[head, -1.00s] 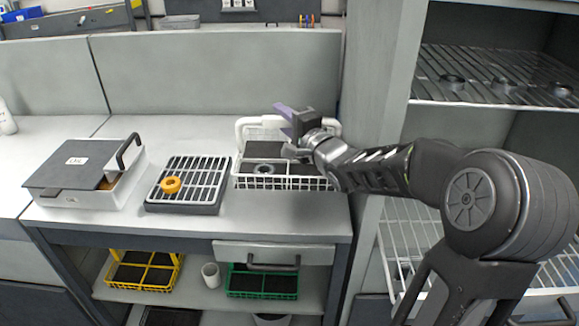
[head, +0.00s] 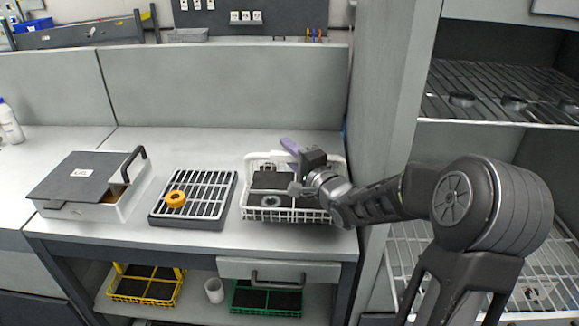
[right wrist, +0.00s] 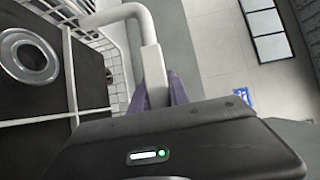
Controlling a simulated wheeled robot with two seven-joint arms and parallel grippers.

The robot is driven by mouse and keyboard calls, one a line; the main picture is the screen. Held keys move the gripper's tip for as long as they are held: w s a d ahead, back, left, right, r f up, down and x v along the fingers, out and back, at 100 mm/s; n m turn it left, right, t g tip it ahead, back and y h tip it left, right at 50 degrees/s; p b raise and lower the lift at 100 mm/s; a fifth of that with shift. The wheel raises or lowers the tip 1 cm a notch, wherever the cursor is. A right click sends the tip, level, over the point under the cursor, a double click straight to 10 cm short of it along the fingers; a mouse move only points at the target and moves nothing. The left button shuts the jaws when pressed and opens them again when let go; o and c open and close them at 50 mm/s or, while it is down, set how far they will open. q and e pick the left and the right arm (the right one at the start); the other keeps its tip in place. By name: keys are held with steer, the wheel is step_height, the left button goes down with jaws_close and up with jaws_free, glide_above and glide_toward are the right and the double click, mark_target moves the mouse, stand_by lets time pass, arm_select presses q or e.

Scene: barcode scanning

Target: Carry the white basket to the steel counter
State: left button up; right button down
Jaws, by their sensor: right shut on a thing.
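The white basket (head: 243,203) stands at the right end of the grey counter (head: 130,232) in the head view. It has black compartments, and a dark ring (head: 270,201) lies in one of them. My right gripper (head: 293,152) is at the basket's back right, with its purple fingers at the handle. In the right wrist view the fingers (right wrist: 176,88) are shut on the white handle (right wrist: 150,50); the basket's wire wall (right wrist: 82,95) and the ring (right wrist: 30,60) show to the left. My left gripper is not in view.
Left of the basket are a grey rack (head: 212,188) with an orange ring (head: 175,198) and a lidded box (head: 90,180). Yellow (head: 147,290) and green (head: 266,300) baskets sit on the shelf below. A tall wire-shelf unit (head: 395,90) stands close at the right.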

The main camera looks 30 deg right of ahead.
stand_by(0.3)
steer(key=shift+f, duration=1.85)
steer(key=c, duration=1.7)
jaws_free()
steer(key=shift+f, duration=0.2)
steer(key=o, duration=0.4)
steer(key=shift+o, duration=0.2)
steer(key=shift+r, duration=0.1)
steer(key=shift+r, duration=0.1)
steer(key=s, duration=0.8)
steer(key=s+b, duration=0.1)
steer(key=s, duration=0.3)
steer(key=shift+a, duration=0.4)
